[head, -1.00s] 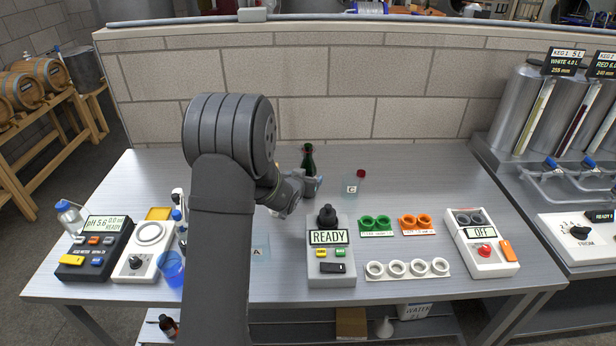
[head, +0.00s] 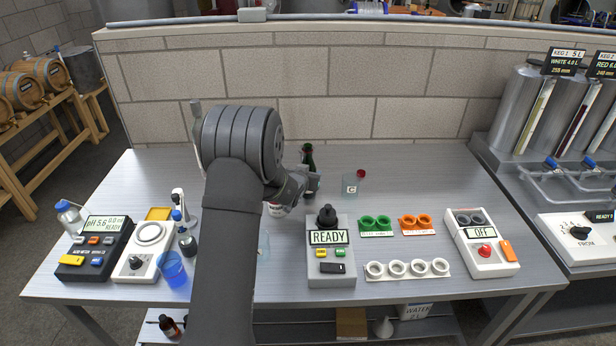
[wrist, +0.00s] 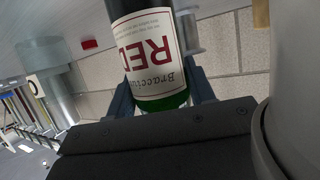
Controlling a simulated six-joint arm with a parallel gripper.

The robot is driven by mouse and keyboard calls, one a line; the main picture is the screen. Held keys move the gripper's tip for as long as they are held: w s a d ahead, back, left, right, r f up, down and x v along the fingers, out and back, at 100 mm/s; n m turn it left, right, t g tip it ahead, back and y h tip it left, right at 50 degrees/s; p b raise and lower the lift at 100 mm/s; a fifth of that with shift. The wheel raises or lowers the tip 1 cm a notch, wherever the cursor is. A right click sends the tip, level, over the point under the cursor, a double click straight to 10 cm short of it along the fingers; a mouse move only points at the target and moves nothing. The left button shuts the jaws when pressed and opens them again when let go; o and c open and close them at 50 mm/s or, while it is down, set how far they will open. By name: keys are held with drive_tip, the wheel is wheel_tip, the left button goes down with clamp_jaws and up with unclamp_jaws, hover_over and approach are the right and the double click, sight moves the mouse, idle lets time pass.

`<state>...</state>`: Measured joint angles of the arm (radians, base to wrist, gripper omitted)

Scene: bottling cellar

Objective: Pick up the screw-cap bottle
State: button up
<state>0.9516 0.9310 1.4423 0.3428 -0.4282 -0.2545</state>
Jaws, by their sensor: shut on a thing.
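A dark green bottle (head: 308,156) stands upright behind the middle of the table. My gripper (head: 309,184) is around its body from the left and is shut on it. In the wrist view the bottle (wrist: 150,52) sits between the fingers (wrist: 163,98), with a cream label reading RED upside down. Its green glass end shows close to the gripper body. Its neck is out of the wrist view, and I cannot make out its closure in the head view. I cannot tell whether its base touches the table.
A clear beaker marked C (head: 350,186) and a small red object (head: 361,173) are just right of the bottle. The READY device (head: 330,255) stands in front. Green (head: 375,224) and orange holders (head: 415,223) lie to the right. A blue cup (head: 172,268) is left of my arm.

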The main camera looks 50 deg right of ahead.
drive_tip(key=shift+r, duration=0.2)
wheel_tip(320, 180, up, 17)
drive_tip(key=shift+r, duration=0.15)
idle(1.3)
drive_tip(key=shift+r, duration=0.15)
